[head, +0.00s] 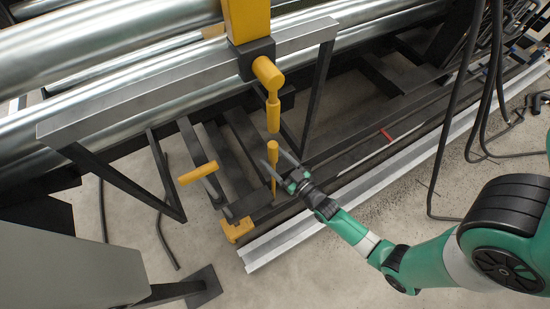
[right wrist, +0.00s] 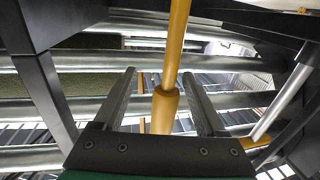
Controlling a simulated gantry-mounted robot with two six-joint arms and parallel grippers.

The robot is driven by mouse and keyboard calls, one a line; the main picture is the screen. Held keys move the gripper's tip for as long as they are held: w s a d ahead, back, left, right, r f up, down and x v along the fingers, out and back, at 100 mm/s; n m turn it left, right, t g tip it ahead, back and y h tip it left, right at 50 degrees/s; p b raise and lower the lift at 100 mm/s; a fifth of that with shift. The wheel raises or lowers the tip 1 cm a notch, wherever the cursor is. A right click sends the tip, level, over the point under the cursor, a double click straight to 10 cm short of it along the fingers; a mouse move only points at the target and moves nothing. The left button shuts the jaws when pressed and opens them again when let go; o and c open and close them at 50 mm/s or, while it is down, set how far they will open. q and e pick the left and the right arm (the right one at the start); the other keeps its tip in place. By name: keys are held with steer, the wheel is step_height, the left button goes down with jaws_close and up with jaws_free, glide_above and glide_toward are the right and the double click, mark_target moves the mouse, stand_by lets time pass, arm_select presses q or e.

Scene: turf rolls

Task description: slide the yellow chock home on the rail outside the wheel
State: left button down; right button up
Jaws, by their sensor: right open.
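A yellow block (head: 238,229), which looks like the chock, sits low at the near end of the dark rail (head: 330,180). My right gripper (head: 278,165) is open beside a yellow upright handle (head: 273,187). In the right wrist view, a yellow rod with a thicker grip (right wrist: 165,108) stands between the two spread fingers (right wrist: 164,98). I cannot tell whether a finger touches it. How the handle joins the block is unclear. I cannot make out the wheel. My left gripper is not in view.
A yellow hanging part (head: 268,75) on a yellow post comes down just above the gripper. A yellow T-handle (head: 198,173) stands to the left. A grey steel frame (head: 130,100) and big rollers (head: 90,50) are behind. Black hoses (head: 490,90) hang at right.

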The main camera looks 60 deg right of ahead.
steer(key=shift+s+a, duration=0.15)
steer(key=shift+s, duration=0.25)
steer(key=p+v, duration=0.3)
steer(key=v, duration=0.7)
steer(key=shift+s+a, duration=0.15)
steer(key=shift+s, duration=0.25)
steer(key=shift+r, duration=0.1)
